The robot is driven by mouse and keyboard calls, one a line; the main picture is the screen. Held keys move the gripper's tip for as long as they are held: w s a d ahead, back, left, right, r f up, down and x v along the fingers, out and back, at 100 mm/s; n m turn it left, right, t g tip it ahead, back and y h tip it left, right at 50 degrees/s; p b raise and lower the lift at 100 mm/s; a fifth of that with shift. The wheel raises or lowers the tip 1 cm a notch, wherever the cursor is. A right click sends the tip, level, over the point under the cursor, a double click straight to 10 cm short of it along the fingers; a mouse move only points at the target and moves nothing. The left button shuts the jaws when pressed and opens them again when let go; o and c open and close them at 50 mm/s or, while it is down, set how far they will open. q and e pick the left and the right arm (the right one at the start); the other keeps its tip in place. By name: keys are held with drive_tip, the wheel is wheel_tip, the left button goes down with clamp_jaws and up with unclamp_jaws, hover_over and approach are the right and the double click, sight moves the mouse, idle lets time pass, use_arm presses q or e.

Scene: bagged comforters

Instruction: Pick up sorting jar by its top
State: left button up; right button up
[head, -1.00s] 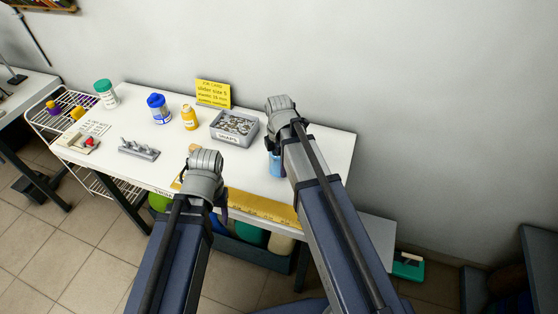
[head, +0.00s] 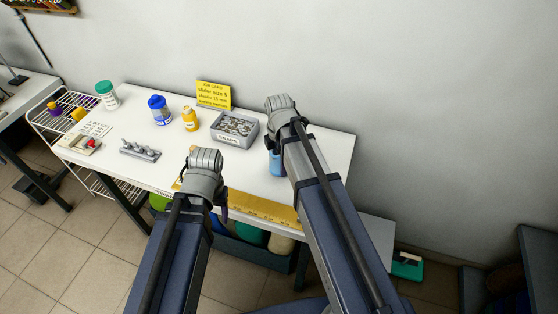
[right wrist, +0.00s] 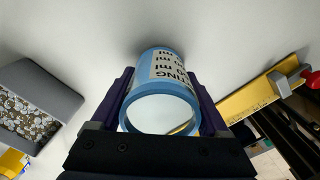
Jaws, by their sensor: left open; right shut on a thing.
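The sorting jar (head: 275,164) is light blue and stands near the right end of the white table, partly hidden by my right arm in the head view. In the right wrist view the jar (right wrist: 160,88) shows its round pale top with a blue rim and a lettered white label. My right gripper (right wrist: 163,100) is shut on it, with one dark purple finger on each side near the rim. My left gripper (head: 222,205) is open and empty at the table's front edge, its fingers mostly hidden.
A grey tray of snaps (head: 234,142) is left of the jar. A yellow ruler (head: 262,208) lies along the front edge. A yellow bottle (head: 190,118), a blue-lidded jar (head: 158,109) and a yellow job card (head: 214,95) stand further left. The table's right end is clear.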

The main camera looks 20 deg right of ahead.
wheel_tip(320, 180, up, 9)
drive_tip(key=p, duration=0.8)
drive_tip(key=shift+f, duration=0.1)
